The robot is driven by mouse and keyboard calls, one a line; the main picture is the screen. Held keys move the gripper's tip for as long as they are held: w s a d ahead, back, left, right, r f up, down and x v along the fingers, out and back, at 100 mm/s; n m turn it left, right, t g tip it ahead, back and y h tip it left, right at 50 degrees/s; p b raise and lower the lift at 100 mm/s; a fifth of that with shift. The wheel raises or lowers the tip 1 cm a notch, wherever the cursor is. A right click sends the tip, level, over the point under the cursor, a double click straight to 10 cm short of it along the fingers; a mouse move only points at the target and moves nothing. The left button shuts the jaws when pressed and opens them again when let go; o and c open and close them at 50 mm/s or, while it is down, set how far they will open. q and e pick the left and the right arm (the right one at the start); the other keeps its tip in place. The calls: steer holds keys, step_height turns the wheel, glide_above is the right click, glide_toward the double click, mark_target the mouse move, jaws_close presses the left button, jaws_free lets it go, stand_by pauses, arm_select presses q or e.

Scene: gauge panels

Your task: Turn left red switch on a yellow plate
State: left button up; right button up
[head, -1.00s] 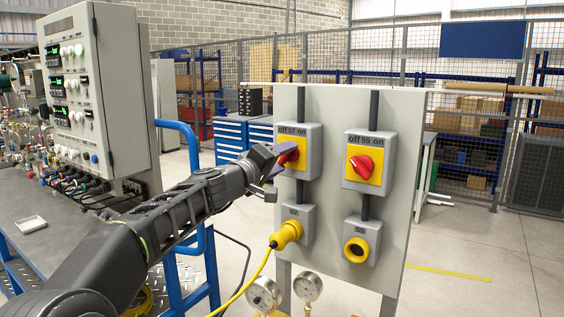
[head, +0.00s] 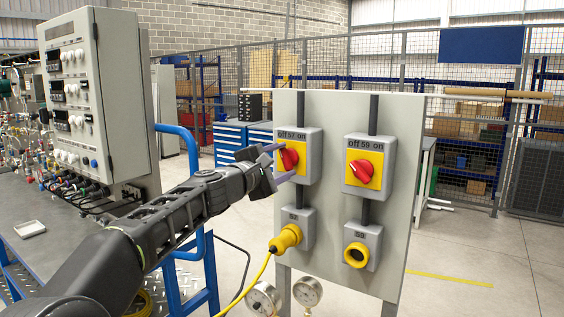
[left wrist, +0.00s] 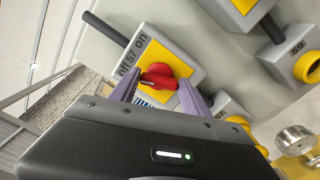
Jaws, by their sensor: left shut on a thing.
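The left red switch (head: 289,158) sits on a yellow plate on a grey box marked 57, at the upper left of the panel. My left gripper (head: 281,162) is shut on this switch, one finger above it and one below in the head view. In the left wrist view the red switch (left wrist: 158,76) lies between the purple fingers (left wrist: 157,92), on the yellow plate (left wrist: 172,48). The fingers partly cover the switch and its plate. My right gripper is not in view.
A second red switch (head: 362,172) on a yellow plate is at the right, on box 59. Below are a plugged yellow connector (head: 286,238) with a cable and an empty yellow socket (head: 356,254). Gauges (head: 307,291) stand low in front. A grey control cabinet (head: 118,95) is at left.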

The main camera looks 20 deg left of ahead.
arm_select(q)
steer(key=shift+n+p, duration=0.35)
steer(key=shift+n, duration=1.75)
steer(key=o, duration=1.4)
steer(key=shift+s+a, duration=0.1)
steer(key=shift+s, duration=0.35)
steer(key=s, duration=0.2)
steer(key=s+b, duration=0.1)
steer(key=s, duration=0.1)
steer(key=s+a+b, duration=0.1)
steer(key=s, duration=0.2)
steer(key=shift+w, duration=0.1)
